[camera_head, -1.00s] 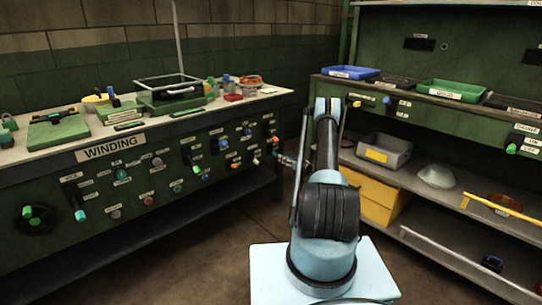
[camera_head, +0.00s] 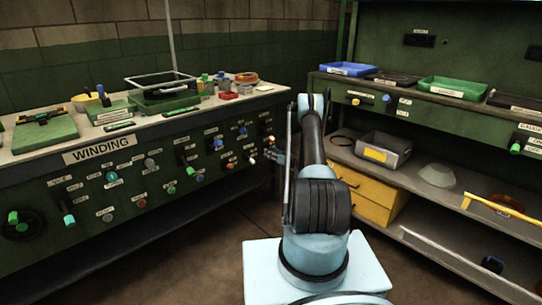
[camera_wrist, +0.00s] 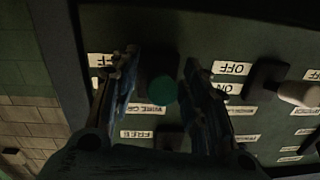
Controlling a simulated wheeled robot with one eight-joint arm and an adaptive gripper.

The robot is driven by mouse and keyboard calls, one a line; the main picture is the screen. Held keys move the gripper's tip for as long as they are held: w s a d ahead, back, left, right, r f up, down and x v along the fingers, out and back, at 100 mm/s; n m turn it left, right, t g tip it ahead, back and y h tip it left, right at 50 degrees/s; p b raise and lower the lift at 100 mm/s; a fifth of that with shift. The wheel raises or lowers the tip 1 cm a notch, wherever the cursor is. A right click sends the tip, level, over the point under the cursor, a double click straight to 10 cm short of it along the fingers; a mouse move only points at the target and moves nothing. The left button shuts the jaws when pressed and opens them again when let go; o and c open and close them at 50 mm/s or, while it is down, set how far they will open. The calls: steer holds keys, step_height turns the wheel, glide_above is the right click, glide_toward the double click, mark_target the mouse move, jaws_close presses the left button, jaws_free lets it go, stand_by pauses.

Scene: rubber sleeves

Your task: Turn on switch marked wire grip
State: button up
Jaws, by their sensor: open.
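In the wrist view, a round teal-green knob (camera_wrist: 162,90) on a dark lever shows on the dark green panel, between my open fingers. My gripper (camera_wrist: 158,82) is on both sides of the knob and does not visibly close on it. A label reading "WIRE GR…" (camera_wrist: 117,107), upside down and partly covered by the left finger, is beside the knob. A "FREE" label (camera_wrist: 137,134) is below it in the picture. In the head view, my gripper (camera_head: 275,156) is at the right end of the WINDING bench panel; the knob is not clear there.
In the wrist view, a pale-tipped lever (camera_wrist: 300,93) with "OFF" (camera_wrist: 232,68) and "ON" labels stands right of my right finger. The WINDING bench (camera_head: 60,170) carries several other switches. A shelf unit (camera_head: 440,205) with trays stands at the right.

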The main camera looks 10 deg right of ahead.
jaws_close()
steer(key=shift+r+g, duration=0.1)
steer(key=shift+g, duration=0.2)
steer(key=shift+s+d+r+g+h, duration=0.1)
steer(key=shift+r+g+h, duration=0.35)
steer(key=shift+g+h, duration=0.45)
steer(key=shift+r+g+h, duration=0.4)
steer(key=shift+g+h, duration=0.4)
steer(key=shift+g, duration=0.2)
jaws_free()
steer(key=shift+s+d, duration=0.1)
